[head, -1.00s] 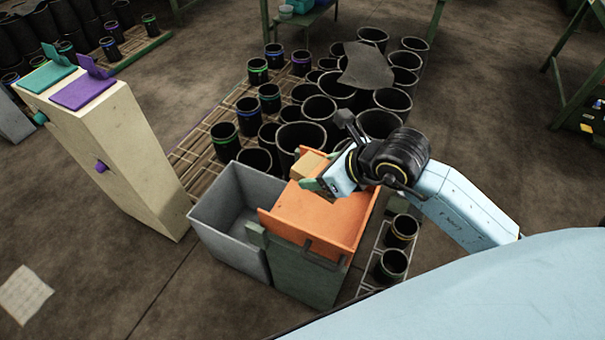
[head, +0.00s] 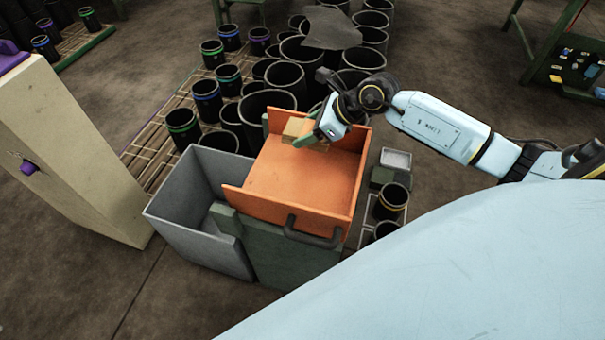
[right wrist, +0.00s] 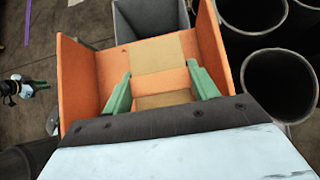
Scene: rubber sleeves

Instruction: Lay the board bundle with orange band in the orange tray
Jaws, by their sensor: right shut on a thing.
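The board bundle (head: 295,127) is a tan block in the far part of the orange tray (head: 270,183). In the right wrist view the bundle (right wrist: 163,52) shows tan with an orange strip across its middle. My right gripper (head: 314,140) is shut on it; its green fingers stand on both sides in the wrist view. I cannot tell whether the bundle touches the tray floor. What looks like my left gripper (right wrist: 38,86) shows small at the left of the wrist view, too small to read.
A grey bin (head: 178,228) stands left of the tray. Black sleeves (head: 285,78) crowd behind it, and a few more (head: 391,201) stand at its right. A beige cabinet (head: 60,160) is at the left. A dark handle (head: 313,237) is on the tray's near side.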

